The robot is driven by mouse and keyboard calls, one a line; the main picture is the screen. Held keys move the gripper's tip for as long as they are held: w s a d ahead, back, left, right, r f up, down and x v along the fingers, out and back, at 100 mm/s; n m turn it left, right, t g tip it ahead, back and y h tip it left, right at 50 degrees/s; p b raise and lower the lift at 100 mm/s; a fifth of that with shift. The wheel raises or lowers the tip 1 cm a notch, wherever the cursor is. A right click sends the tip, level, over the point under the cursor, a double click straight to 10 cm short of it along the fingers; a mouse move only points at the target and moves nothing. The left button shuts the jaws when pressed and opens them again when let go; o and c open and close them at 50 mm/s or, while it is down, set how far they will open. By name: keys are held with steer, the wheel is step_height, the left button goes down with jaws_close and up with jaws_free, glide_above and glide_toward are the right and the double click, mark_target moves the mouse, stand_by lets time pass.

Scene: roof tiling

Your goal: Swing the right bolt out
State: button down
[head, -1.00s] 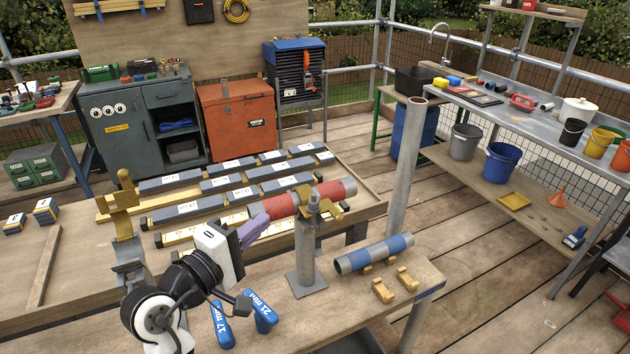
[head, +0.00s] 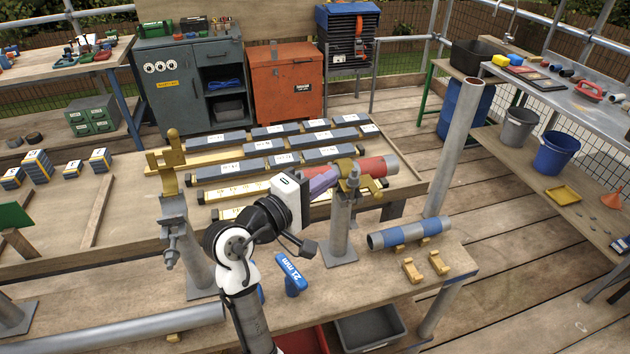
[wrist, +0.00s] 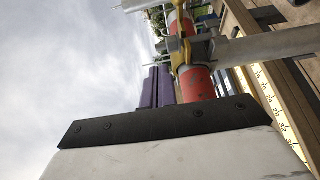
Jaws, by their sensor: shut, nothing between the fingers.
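The right post (head: 341,232) stands on the near bench and carries a brass coupler (head: 372,186) around a red-banded grey tube (head: 378,167). A grey bolt with a nut (head: 354,170) shows at the top of this coupler; whether it is seated or swung out I cannot tell. My gripper (head: 328,178) has purple fingers, shut and empty, just left of the coupler; contact is unclear. In the wrist view the shut fingers (wrist: 158,82) lie beside the red tube (wrist: 196,84), with the brass coupler (wrist: 180,48) beyond. The left post (head: 190,236) has an upright brass coupler (head: 170,162).
A blue-banded tube (head: 410,233) and brass cradles (head: 438,262) lie right on the near bench. A blue 21 mm spanner (head: 290,274) lies near my arm. A long grey tube (head: 130,330) lies at front left.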

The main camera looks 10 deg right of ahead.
mark_target(342, 184)
steer(key=p+x, duration=0.1)
steer(key=x, duration=0.4)
steer(key=shift+w+d, duration=0.1)
steer(key=shift+d, duration=0.05)
steer(key=shift+f, duration=0.1)
